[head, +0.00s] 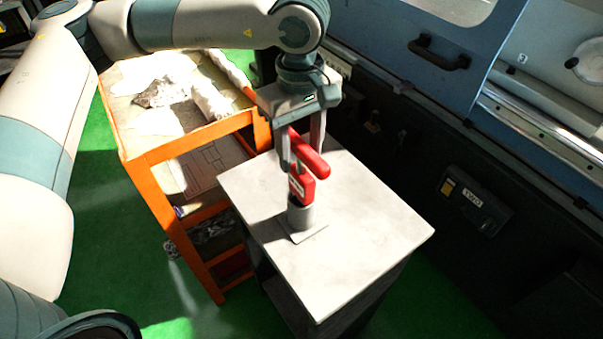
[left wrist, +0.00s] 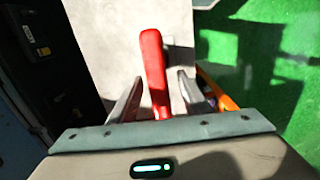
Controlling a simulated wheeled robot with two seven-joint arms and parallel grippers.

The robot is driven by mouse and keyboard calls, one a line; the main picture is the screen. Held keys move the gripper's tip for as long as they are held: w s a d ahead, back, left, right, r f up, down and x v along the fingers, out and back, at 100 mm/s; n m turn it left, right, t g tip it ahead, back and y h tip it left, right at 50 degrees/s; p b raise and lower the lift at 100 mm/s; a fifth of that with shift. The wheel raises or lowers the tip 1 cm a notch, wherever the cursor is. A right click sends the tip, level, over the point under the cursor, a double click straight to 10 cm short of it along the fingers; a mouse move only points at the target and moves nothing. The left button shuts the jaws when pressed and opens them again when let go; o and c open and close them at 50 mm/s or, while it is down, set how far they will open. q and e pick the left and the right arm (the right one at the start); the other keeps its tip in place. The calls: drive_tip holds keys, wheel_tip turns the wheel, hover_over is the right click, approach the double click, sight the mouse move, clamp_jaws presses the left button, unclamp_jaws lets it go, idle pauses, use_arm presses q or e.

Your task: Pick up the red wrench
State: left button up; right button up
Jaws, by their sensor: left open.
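The red wrench (head: 303,187) stands upright on the grey cylindrical holder (head: 300,215) on the white-topped stand. Its red bar slants up at the top. My left gripper (head: 303,160) points down over it from above, its two fingers apart on either side of the red part. In the left wrist view the red wrench (left wrist: 154,65) runs between the open fingers (left wrist: 157,95), with a gap visible on both sides. The lower end of the wrench is hidden behind the gripper body there. My right gripper is not in view.
The white-topped stand (head: 370,235) is mostly bare around the holder. An orange-framed cart (head: 160,185) with rags and a white roll stands to the left. The blue and black grinder (head: 460,130) is close on the right. The floor is green.

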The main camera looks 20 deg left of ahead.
sight(301, 165)
use_arm(q)
drive_tip(key=shift+f+p, duration=0.35)
wheel_tip(301, 165, down, 2)
drive_tip(key=shift+d+f+p, duration=0.1)
drive_tip(key=shift+p, duration=0.4)
drive_tip(key=shift+f, duration=0.5)
clamp_jaws()
